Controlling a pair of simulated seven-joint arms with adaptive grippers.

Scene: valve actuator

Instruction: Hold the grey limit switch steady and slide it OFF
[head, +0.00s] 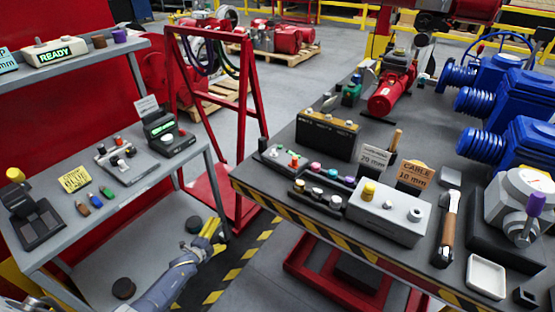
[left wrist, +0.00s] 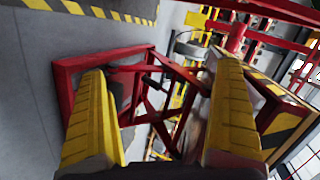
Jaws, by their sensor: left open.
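A light grey box (head: 385,215) with a yellow knob and a round grey fitting on top sits near the front edge of the right-hand table in the head view. It may be the grey limit switch, but I cannot tell for sure. My left gripper (head: 213,234) is low in the gap between the two tables, well to the left of the box. In the left wrist view the left gripper (left wrist: 160,85) has its two yellow fingers wide apart with nothing between them. The grey box is not identifiable there. My right gripper is not in view.
The dark table (head: 290,190) has a striped front edge. A small rack (head: 325,190) of coloured knobs stands left of the box, and a wooden-handled tool (head: 447,230) lies right of it. A red frame (head: 222,120) stands behind my left gripper. A grey bench (head: 140,185) is at left.

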